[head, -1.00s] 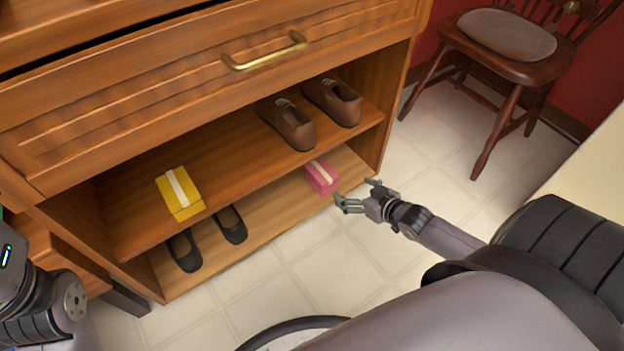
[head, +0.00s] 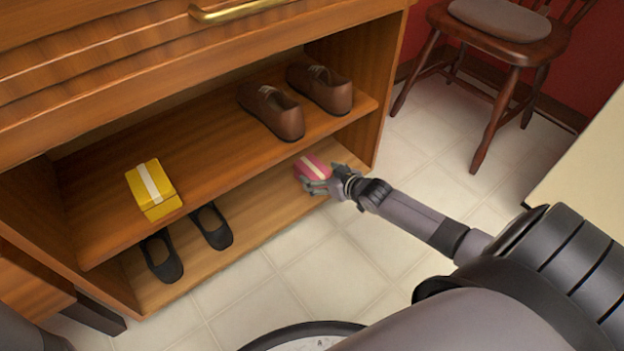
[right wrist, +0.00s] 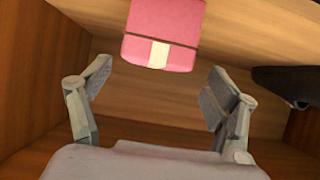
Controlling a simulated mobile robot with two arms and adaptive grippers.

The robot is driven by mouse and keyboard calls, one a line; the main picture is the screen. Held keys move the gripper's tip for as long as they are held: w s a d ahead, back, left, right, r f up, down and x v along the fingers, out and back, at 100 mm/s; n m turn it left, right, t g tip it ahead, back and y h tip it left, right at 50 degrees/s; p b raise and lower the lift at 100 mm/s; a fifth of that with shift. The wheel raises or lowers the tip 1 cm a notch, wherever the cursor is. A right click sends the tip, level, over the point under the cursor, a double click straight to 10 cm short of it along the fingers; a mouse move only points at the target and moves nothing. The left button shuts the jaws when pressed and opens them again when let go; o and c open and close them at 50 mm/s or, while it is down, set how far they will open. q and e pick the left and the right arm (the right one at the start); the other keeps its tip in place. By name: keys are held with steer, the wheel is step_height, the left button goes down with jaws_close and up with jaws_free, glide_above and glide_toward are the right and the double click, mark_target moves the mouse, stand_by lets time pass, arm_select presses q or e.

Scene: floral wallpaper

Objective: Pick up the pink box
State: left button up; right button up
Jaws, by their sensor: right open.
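The pink box (head: 313,166) with a pale band sits on the lower shelf (head: 262,207) of the wooden cabinet, near its right end. My right gripper (head: 314,184) is at the front of the box in the head view and partly covers it. In the right wrist view the pink box (right wrist: 163,34) lies ahead of the open fingers of my right gripper (right wrist: 154,84), roughly centred, with nothing held between them. Its far part is cut off by the picture's top edge. My left gripper is not in view.
Black shoes (head: 214,227) stand on the lower shelf to the left. The upper shelf (head: 226,150) just above holds a yellow box (head: 153,189) and brown shoes (head: 272,111). A wooden chair (head: 496,45) stands at the right. The tiled floor (head: 330,262) in front is clear.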

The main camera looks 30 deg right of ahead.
mark_target(313, 167)
steer(key=shift+w+f+b, duration=0.2)
steer(key=shift+w+b, duration=0.1)
steer(key=shift+w, duration=0.05)
steer(key=b+x, duration=0.2)
steer(key=b, duration=0.1)
steer(key=b+x, duration=0.1)
steer(key=shift+w+d, duration=0.25)
steer(key=shift+w, duration=0.25)
steer(key=shift+w+f+b, duration=0.15)
steer(key=shift+w+b, duration=0.25)
steer(key=shift+b, duration=0.1)
steer(key=c, duration=1.4)
steer(key=shift+c, duration=0.2)
